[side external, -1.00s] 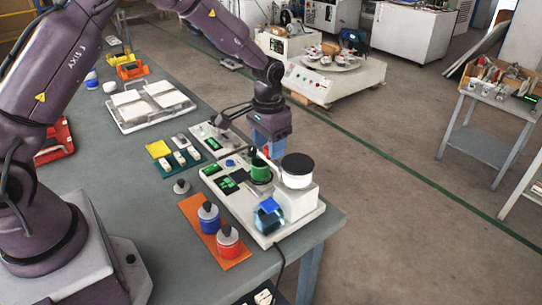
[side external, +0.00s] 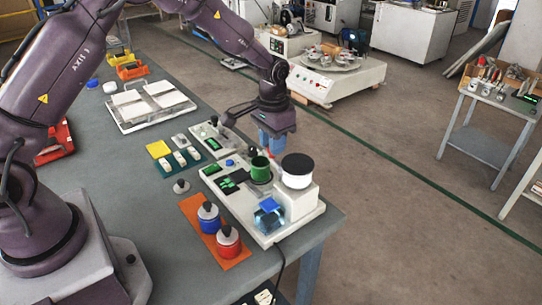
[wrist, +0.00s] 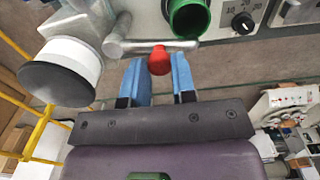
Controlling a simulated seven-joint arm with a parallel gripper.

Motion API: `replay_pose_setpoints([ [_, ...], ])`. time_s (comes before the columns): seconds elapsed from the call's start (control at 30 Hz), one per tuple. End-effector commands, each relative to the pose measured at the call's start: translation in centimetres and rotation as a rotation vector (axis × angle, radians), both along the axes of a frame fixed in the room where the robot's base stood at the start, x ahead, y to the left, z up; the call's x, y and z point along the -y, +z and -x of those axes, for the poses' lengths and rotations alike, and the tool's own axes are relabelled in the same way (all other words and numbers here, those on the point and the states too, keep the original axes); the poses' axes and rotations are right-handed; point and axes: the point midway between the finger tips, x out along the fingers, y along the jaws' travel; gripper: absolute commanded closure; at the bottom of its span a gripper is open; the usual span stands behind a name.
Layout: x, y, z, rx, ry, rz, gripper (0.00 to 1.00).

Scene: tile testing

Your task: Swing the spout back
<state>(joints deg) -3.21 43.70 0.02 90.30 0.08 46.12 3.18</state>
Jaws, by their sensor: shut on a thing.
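The spout (wrist: 130,46) is a grey metal bar in the wrist view, reaching from a block at upper left to beside the green cup (wrist: 188,18). A red knob (wrist: 159,61) sticks out from the bar. In the side view my gripper (side external: 272,150) points down behind the green cup (side external: 260,170), and the spout is mostly hidden there. The cup stands on the white test unit (side external: 240,212).
A white cylinder with a black top (side external: 298,168) stands right of the cup, close to my gripper. A clear blue box (side external: 269,216) sits in front. Blue and red jars (side external: 209,220) stand on an orange mat (side external: 238,258). The floor beyond the table edge is open.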

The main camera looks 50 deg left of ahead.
Motion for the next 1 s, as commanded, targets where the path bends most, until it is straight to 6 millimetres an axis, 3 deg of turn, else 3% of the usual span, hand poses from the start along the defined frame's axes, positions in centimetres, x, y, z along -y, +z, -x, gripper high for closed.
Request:
replay_pose_setpoints([
  [1.0,1.0,0.1,-1.8,0.003,-0.002,0.006,0.92],
])
